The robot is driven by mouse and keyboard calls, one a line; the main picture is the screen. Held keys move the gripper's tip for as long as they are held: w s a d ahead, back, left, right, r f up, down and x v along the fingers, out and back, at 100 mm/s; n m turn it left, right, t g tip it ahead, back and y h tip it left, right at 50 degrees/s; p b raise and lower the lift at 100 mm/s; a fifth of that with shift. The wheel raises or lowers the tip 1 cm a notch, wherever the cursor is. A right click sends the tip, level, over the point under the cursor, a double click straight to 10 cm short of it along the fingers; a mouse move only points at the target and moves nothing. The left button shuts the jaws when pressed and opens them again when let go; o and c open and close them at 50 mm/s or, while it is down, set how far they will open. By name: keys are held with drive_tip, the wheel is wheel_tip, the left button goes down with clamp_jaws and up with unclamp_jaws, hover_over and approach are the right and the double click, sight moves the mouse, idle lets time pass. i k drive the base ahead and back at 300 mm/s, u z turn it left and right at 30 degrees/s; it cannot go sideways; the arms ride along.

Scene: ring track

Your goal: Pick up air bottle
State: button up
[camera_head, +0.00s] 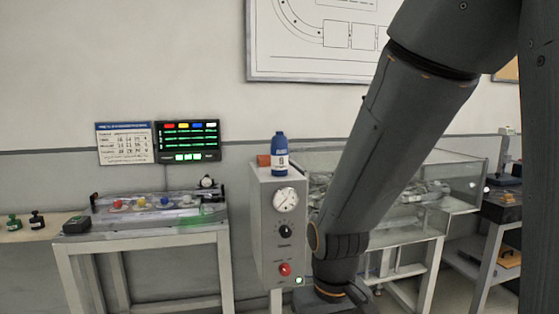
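A small blue bottle with a white label (280,154) stands upright on top of a grey control box (262,215). It looks like the air bottle, though its label is too small to read. My arm comes down from the upper right to the bottom of the picture, just right of the box. Its wrist is near the bottom edge, well below the bottle and apart from it. My gripper's fingers do not show.
A glass-walled table (465,203) stands behind my arm. A bench (150,240) with coloured knobs stands left. The air above the bottle is clear.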

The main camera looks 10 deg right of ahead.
sight(278, 142)
drive_tip(key=u, duration=1.35)
drive_tip(key=i, duration=1.95)
drive_tip(key=z, duration=3.55)
